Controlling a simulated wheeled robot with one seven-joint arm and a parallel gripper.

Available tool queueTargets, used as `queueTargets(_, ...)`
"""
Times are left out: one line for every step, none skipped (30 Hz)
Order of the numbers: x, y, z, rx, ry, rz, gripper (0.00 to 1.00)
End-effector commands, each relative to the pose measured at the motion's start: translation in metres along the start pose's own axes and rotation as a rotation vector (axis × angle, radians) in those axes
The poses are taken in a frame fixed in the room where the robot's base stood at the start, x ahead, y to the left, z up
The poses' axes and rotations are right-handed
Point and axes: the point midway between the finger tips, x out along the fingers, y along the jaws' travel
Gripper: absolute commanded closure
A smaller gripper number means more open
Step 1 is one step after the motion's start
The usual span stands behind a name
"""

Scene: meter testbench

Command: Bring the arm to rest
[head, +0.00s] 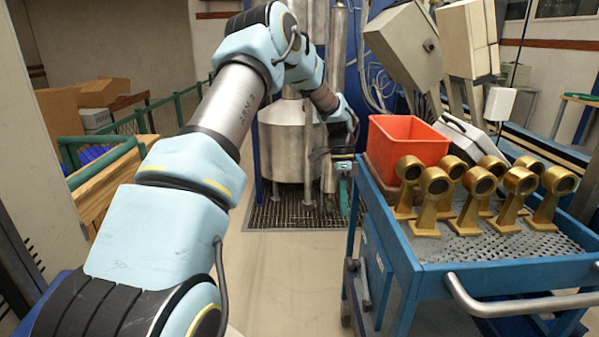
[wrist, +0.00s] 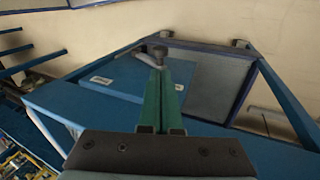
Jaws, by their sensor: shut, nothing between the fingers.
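My arm stretches forward across the head view, with light blue and silver links. My gripper (head: 344,198) hangs at its far end, beside the left edge of the blue cart (head: 410,290). In the wrist view my gripper (wrist: 162,85) shows two green fingers pressed together with nothing between them. Its tips point down past a blue frame toward the floor. A small dark knob on a grey stem shows just beyond the tips; I cannot tell whether they touch it.
The cart carries a red-orange bin (head: 405,145) and several gold meters (head: 432,195). A steel tank (head: 287,145) stands on a floor grate (head: 300,216) behind the gripper. A green railing (head: 105,160) runs at left. The floor (head: 290,265) between arm and cart is clear.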

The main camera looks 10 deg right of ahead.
Motion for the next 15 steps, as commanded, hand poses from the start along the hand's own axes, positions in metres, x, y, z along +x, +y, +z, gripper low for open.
queueTargets(-0.006,0.004,0.008,-0.035,-0.001,-0.016,1.0)
queueTargets(-0.009,0.007,0.013,-0.066,-0.003,-0.026,1.0)
queueTargets(-0.015,0.012,0.023,-0.118,-0.003,-0.046,1.0)
queueTargets(-0.019,0.017,0.032,-0.164,-0.002,-0.063,1.0)
queueTargets(-0.024,0.022,0.042,-0.218,-0.001,-0.081,1.0)
queueTargets(-0.03,0.031,0.057,-0.297,0.003,-0.109,1.0)
queueTargets(-0.034,0.038,0.068,-0.359,0.007,-0.13,1.0)
queueTargets(-0.038,0.046,0.081,-0.426,0.013,-0.152,1.0)
queueTargets(-0.043,0.056,0.096,-0.512,0.025,-0.182,1.0)
queueTargets(-0.046,0.065,0.108,-0.578,0.034,-0.202,1.0)
queueTargets(-0.049,0.074,0.119,-0.644,0.046,-0.222,1.0)
queueTargets(-0.052,0.086,0.135,-0.733,0.063,-0.249,1.0)
queueTargets(-0.053,0.097,0.146,-0.799,0.077,-0.268,1.0)
queueTargets(-0.054,0.107,0.157,-0.867,0.093,-0.287,1.0)
queueTargets(-0.055,0.121,0.171,-0.956,0.116,-0.311,1.0)
